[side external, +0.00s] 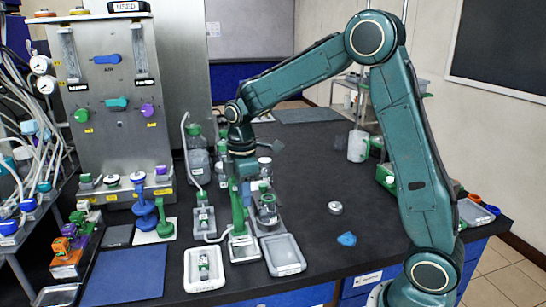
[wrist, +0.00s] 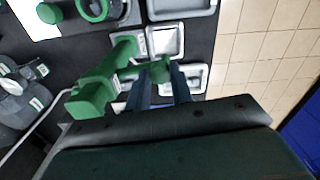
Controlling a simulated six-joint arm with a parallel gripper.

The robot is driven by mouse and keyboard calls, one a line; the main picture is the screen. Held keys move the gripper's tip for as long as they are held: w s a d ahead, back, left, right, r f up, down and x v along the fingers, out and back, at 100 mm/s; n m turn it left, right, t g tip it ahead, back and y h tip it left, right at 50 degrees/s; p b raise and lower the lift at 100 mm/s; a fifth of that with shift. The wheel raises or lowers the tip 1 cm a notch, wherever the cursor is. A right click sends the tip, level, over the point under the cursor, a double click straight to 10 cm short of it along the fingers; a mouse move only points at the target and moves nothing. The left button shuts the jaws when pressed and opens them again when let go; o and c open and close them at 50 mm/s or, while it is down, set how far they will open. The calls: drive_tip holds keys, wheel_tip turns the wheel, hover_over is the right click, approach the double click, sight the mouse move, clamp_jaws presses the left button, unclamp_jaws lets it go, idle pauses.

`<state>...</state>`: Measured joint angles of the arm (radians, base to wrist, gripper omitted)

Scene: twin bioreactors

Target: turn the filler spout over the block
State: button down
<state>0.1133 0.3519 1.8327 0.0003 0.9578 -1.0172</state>
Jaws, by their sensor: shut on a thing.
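My gripper (side external: 243,183) points down over the filling stand near the front edge of the bench. In the wrist view my gripper (wrist: 161,76) has its two dark fingers shut on a small green part, which I take to be the filler spout (wrist: 160,67). A green upright (side external: 238,212) stands just below the gripper; it shows as a large green post (wrist: 94,92) left of the fingers in the wrist view. A grey base with a white label (side external: 243,246) sits under it. Which piece is the block I cannot tell; the fingers partly hide the area beneath.
White trays (side external: 205,283) and grey trays (side external: 284,268) lie along the front edge. Glass vessels with green fittings (side external: 267,207) stand close to the right. A bent pale tube (side external: 187,140) rises to the left. A blue piece (side external: 347,239) lies on open bench farther right.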

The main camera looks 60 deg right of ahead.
drive_tip(key=shift+w+d+r+n, duration=0.15)
drive_tip(key=shift+d+n, duration=1.7)
drive_tip(key=shift+n, duration=0.95)
drive_tip(key=shift+w+d+f+n, duration=0.1)
drive_tip(key=shift+d+n, duration=1.7)
drive_tip(key=shift+n, duration=1)
drive_tip(key=shift+w+d+r+n, duration=0.15)
drive_tip(key=shift+d+n, duration=1.7)
drive_tip(key=shift+n, duration=0.95)
drive_tip(key=shift+f, duration=0.1)
drive_tip(key=c, duration=1.2)
unclamp_jaws()
drive_tip(key=shift+c, duration=0.2)
wheel_tip(320, 180, up, 14)
